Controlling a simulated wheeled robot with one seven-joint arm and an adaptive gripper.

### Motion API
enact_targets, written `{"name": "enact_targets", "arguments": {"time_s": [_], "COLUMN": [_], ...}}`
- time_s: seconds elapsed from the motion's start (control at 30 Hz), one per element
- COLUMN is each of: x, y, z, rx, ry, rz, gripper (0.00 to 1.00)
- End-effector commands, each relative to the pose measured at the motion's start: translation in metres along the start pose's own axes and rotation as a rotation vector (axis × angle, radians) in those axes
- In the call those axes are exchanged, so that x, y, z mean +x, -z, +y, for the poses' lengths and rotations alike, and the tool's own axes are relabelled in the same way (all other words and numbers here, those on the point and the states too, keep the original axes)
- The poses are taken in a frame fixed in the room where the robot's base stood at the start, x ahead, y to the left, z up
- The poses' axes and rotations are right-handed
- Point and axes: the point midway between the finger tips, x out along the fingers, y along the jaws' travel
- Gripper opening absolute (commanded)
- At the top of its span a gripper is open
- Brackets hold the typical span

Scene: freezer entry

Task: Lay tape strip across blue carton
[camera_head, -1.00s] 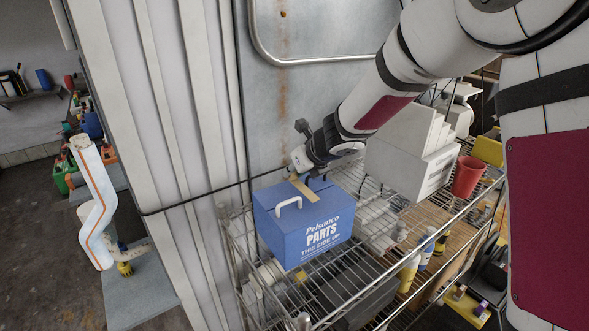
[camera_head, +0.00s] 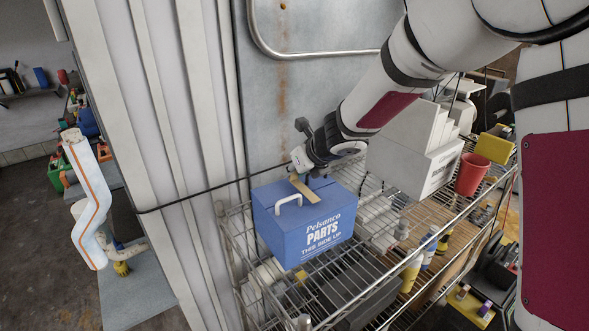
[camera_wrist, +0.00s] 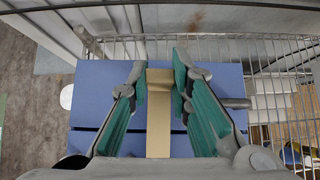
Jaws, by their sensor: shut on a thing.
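In the wrist view, the strip (camera_wrist: 159,125) runs lengthwise between the green-padded fingers (camera_wrist: 160,80), above the blue carton top (camera_wrist: 92,75). I cannot tell whether the strip touches the carton. The gripper hides part of the top.
The wire shelf (camera_head: 237,268) also holds a white box (camera_head: 417,160), a red cup (camera_head: 472,175), bottles (camera_head: 412,272) and a dark box (camera_head: 360,300). A metal panel (camera_head: 272,110) rises close behind the carton. A ribbed wall (camera_head: 160,150) stands to the left.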

Motion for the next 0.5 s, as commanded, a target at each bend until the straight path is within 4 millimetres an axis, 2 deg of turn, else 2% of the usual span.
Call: {"name": "enact_targets", "arguments": {"time_s": [0.5], "x": [0.0048], "y": [0.0043], "z": [-0.0005], "rx": [-0.001], "ry": [0.001], "rz": [0.001], "gripper": [0.08]}}
